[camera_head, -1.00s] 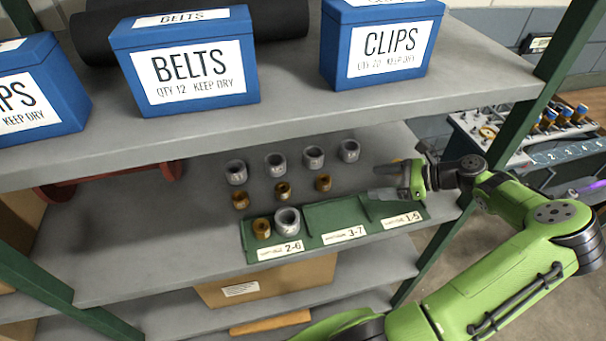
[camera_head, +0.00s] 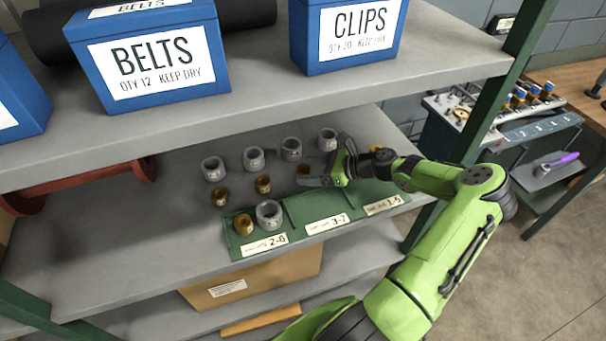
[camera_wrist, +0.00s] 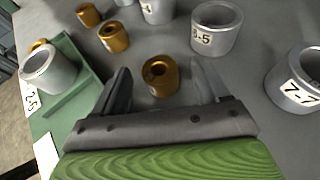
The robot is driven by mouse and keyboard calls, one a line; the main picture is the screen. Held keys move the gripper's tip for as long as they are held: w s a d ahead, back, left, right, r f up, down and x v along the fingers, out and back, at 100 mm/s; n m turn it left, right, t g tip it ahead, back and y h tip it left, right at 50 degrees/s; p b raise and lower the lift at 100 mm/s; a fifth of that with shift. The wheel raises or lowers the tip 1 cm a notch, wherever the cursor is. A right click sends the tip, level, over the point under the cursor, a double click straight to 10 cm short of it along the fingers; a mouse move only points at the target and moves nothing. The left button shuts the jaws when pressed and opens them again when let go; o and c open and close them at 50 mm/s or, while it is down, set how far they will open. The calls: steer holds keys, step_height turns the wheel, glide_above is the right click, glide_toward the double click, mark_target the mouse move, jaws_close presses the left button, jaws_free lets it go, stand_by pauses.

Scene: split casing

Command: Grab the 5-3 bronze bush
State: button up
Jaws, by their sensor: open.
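Bronze bushes stand in a row on the shelf; I cannot read their markings, so I cannot tell which is 5-3. One bronze bush (camera_head: 303,170) stands upright by my gripper (camera_head: 328,164). In the wrist view this bush (camera_wrist: 159,77) appears between the two fingers of my gripper (camera_wrist: 161,72), with gaps at both sides. The gripper is open and empty. Two more bronze bushes, a middle one (camera_head: 263,184) and a left one (camera_head: 220,197), stand further left. Another bronze bush (camera_head: 243,222) sits in the green tray beside a grey bush (camera_head: 269,213).
Grey bushes (camera_head: 253,158) stand in a row behind; in the wrist view one reads 5-5 (camera_wrist: 216,30) and another 7-7 (camera_wrist: 294,82). The upper shelf (camera_head: 270,98) with blue boxes overhangs.

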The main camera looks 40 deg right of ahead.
jaws_close()
stand_by(0.4)
steer(key=shift+r, duration=0.15)
